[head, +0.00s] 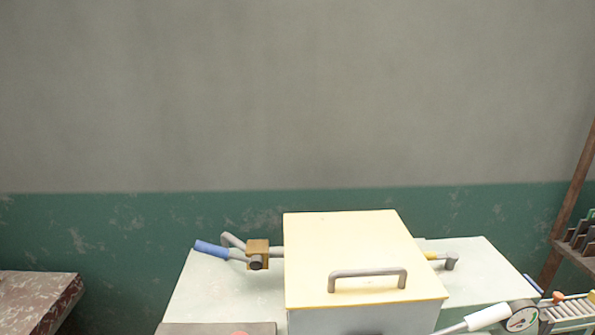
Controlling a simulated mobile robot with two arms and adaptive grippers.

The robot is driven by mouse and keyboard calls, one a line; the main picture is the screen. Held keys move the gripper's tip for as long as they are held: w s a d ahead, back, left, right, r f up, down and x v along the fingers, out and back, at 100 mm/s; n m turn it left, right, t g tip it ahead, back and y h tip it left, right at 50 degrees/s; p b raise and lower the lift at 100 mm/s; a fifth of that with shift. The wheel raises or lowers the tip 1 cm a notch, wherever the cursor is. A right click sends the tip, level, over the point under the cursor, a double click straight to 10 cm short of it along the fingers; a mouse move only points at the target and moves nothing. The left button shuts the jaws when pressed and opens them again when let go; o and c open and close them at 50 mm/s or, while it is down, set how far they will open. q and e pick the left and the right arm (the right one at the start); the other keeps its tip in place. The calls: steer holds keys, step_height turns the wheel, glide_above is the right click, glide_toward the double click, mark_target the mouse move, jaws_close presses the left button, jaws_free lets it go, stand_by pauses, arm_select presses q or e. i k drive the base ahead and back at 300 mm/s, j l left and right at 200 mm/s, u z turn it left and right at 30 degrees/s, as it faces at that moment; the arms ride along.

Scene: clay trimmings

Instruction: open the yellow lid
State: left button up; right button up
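A pale yellow lid (345,240) lies flat and shut on top of a grey box (365,321) at the lower middle of the head view. A grey bar handle (367,274) stands up near the lid's front edge. Neither of my grippers shows in the head view, and nothing touches the lid or its handle. The lower part of the box is cut off by the frame's bottom edge.
The box stands on a pale table (205,295). A blue-handled lever (211,250) with a brass block is left of it. A white handle (488,316) and a dial gauge (521,316) are front right. A wall is behind; a rack stands far right.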

mark_target(348, 259)
steer(key=k+l+z, duration=0.15)
steer(key=l, duration=0.2)
steer(key=k+l+z, duration=0.1)
steer(key=l, duration=0.25)
steer(key=k+l+z, duration=0.15)
steer(key=l, duration=0.2)
steer(key=l+z, duration=0.15)
steer(key=l, duration=0.2)
